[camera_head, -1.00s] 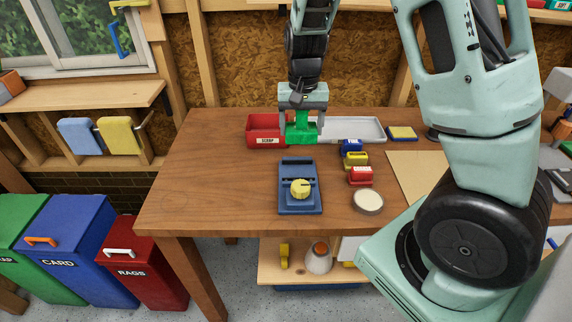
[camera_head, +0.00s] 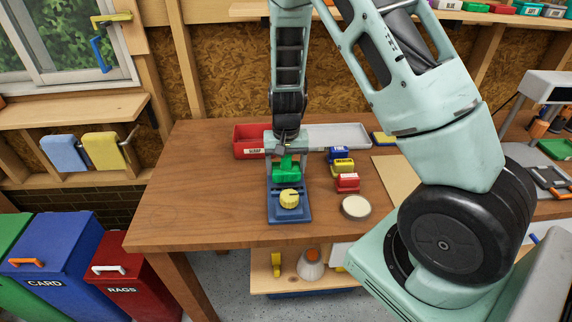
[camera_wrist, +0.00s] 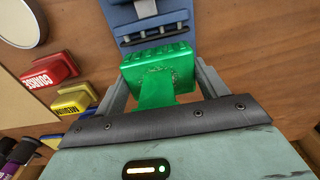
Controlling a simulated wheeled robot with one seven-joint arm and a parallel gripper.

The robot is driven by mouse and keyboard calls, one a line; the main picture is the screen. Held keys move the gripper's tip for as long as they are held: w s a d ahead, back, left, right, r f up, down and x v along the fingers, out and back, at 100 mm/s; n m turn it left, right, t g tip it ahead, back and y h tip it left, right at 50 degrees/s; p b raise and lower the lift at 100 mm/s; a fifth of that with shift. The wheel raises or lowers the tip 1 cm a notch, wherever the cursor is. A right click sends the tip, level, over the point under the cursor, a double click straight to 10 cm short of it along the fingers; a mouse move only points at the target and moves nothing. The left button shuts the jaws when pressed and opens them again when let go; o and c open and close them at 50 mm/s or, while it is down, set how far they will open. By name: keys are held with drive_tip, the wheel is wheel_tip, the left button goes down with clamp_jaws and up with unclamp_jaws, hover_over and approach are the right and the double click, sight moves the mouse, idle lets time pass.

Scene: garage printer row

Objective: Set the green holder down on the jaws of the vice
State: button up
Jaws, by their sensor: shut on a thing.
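The green holder (camera_head: 286,171) is in my gripper (camera_head: 286,165), which is shut on it. In the wrist view the holder (camera_wrist: 158,70) sits between the two fingers of my gripper (camera_wrist: 158,88). The blue vice (camera_head: 290,214) with a yellow round knob (camera_head: 290,199) stands on the workbench. In the head view the holder overlaps the far end of the vice. In the wrist view the vice (camera_wrist: 150,20) and its slotted jaw part lie just beyond the holder. I cannot tell whether holder and vice touch. My gripper hides part of the vice's far end.
Blue, yellow and red labelled blocks (camera_head: 347,182) stand right of the vice, with a round pale-topped tin (camera_head: 356,207) near them. A red bin (camera_head: 248,142) and a grey tray (camera_head: 340,136) are behind. The workbench (camera_head: 190,205) is clear to the left.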

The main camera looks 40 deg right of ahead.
drive_tip(key=shift+f+b, duration=0.45)
drive_tip(key=shift+f, duration=0.1)
drive_tip(key=shift+f, duration=0.1)
drive_tip(key=o, duration=1)
